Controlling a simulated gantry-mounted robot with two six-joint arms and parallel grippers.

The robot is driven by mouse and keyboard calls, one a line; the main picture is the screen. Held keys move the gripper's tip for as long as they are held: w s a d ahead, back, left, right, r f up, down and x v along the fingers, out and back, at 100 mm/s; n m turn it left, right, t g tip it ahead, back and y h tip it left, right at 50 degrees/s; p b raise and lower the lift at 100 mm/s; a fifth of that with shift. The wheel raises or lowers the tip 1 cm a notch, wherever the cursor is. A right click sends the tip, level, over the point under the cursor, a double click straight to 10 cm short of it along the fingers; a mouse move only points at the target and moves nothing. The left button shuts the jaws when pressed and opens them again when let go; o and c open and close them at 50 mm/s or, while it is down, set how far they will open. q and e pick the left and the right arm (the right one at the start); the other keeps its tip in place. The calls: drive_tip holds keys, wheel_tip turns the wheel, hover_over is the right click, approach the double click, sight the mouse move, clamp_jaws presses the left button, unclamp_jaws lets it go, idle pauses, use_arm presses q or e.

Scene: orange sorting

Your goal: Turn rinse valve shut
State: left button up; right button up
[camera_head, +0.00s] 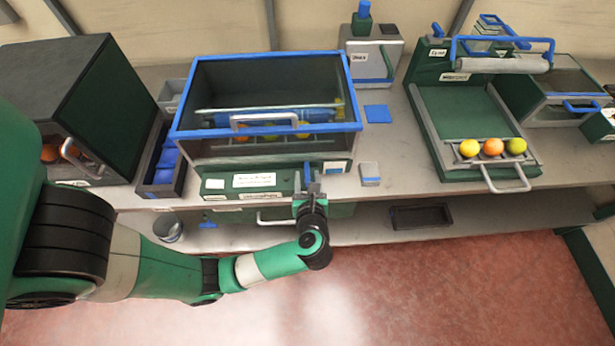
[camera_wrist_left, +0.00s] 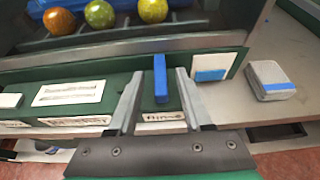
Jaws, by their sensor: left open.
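The rinse valve shows in the left wrist view as an upright blue lever (camera_wrist_left: 160,78) on a green panel, above a label that seems to read "Rinse". My left gripper (camera_wrist_left: 159,92) is open, with one finger on each side of the lever. Gaps show between the lever and both fingers. In the head view my left gripper (camera_head: 308,182) is at the front of the green base under the blue-rimmed washer box (camera_head: 190,110); the lever is small and partly hidden there. My right gripper is not in view.
A grey block with a blue stripe (camera_wrist_left: 271,80) lies right of the panel. Oranges (camera_wrist_left: 99,14) sit in the washer. A rack with fruit (camera_head: 493,147) stands at right, and a dark cabinet (camera_head: 110,110) at left.

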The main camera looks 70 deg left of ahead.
use_arm(q)
drive_tip(key=shift+w+a+f, duration=0.2)
drive_tip(key=shift+a, duration=0.3)
clamp_jaws()
